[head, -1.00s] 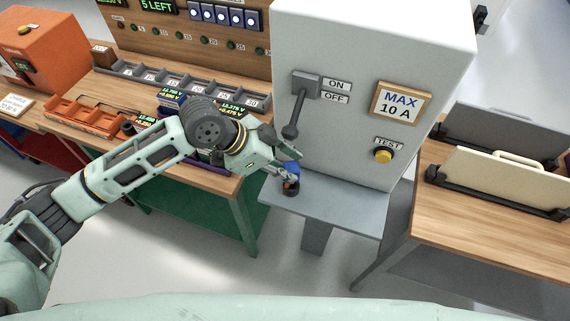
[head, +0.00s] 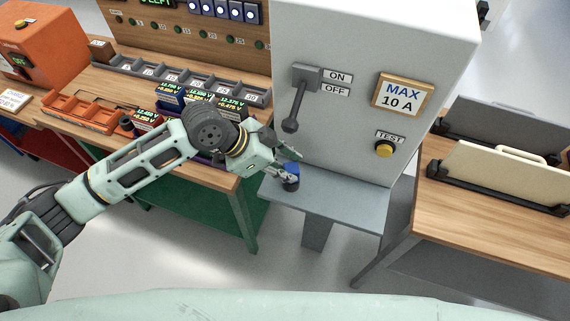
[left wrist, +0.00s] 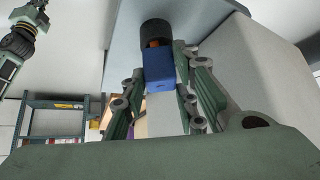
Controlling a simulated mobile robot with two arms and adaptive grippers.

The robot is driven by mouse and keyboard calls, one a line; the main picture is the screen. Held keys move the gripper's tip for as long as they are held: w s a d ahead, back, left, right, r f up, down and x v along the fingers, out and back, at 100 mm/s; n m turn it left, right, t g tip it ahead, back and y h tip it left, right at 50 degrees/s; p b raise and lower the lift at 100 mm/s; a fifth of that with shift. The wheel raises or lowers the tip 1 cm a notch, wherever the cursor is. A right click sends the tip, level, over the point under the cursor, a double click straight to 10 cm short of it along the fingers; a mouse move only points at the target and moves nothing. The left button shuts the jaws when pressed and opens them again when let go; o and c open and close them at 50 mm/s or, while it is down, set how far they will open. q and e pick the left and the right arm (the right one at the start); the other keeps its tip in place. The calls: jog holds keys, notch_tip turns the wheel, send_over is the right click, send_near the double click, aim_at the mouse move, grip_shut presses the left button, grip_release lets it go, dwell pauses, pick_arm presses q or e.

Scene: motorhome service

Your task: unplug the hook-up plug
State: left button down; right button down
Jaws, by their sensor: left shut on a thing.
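The hook-up plug is a blue block (head: 292,168) at the front left of the grey shelf, against the cabinet side. In the left wrist view the blue plug (left wrist: 160,70) lies between the fingers, with a little orange at its far end. Beyond it is a dark round socket (left wrist: 156,30), which also shows below the plug in the head view (head: 291,185). My left gripper (head: 287,165) is shut on the plug. I cannot tell how deep the plug sits in the socket. My right gripper is not in view.
The white cabinet (head: 350,150) carries a lever (head: 291,124), handle down, by ON and OFF labels, and a yellow TEST button (head: 384,149). The grey shelf (head: 340,212) is otherwise clear. Left is a bench with displays and trays (head: 165,82); right, a wooden table (head: 480,230) with panels.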

pick_arm(q)
jog(key=shift+f, duration=0.45)
jog(key=c, duration=1.3)
grip_release()
